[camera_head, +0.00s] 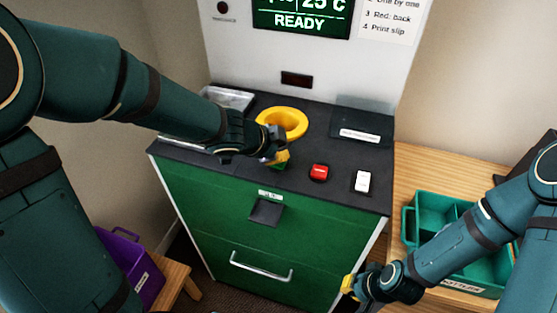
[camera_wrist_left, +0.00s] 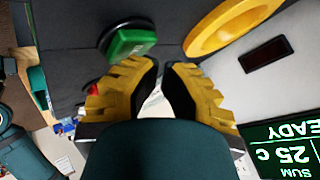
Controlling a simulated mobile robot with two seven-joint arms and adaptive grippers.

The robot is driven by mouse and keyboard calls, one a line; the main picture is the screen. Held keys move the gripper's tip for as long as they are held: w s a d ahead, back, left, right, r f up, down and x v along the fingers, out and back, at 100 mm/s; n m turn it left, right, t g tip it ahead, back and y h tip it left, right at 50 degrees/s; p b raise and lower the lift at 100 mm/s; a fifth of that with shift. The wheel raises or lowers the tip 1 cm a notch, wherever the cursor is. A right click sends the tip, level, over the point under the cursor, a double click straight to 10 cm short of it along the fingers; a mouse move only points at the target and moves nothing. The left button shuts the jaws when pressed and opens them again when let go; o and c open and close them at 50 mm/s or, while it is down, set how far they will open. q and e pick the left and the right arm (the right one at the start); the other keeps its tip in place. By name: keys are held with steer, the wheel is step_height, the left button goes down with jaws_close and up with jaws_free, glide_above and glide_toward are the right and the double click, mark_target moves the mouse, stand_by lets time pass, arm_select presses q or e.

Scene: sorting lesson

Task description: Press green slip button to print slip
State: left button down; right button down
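The green button (camera_head: 277,167) is on the dark counter top, partly hidden by my left gripper (camera_head: 280,157) in the head view. In the left wrist view the green button (camera_wrist_left: 130,43) shows clearly, with lettering too small to read. It lies just beyond and to the left of my left gripper's tips (camera_wrist_left: 161,66). These yellow fingers come together at the tips and hold nothing. I cannot tell whether they touch the button. My right gripper (camera_head: 348,285) is low, in front of the cabinet, away from the button; its finger gap is too small to judge.
A yellow ring (camera_head: 297,121) sits behind the gripper. A red button (camera_head: 318,172) and a white switch (camera_head: 362,181) lie to the right. The screen (camera_head: 303,20) reads READY. A green tray (camera_head: 410,229) stands on the wooden table at right; a purple bin (camera_head: 130,259) is at lower left.

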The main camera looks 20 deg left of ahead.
arm_select(q)
steer(key=shift+f+b, duration=0.4)
steer(key=shift+f, duration=0.1)
stand_by(0.3)
steer(key=shift+r, duration=0.1)
steer(key=shift+r+p, duration=0.9)
steer(key=shift+p, duration=0.1)
step_height(320, 180, up, 5)
steer(key=p, duration=0.5)
steer(key=shift+f, duration=0.1)
stand_by(0.7)
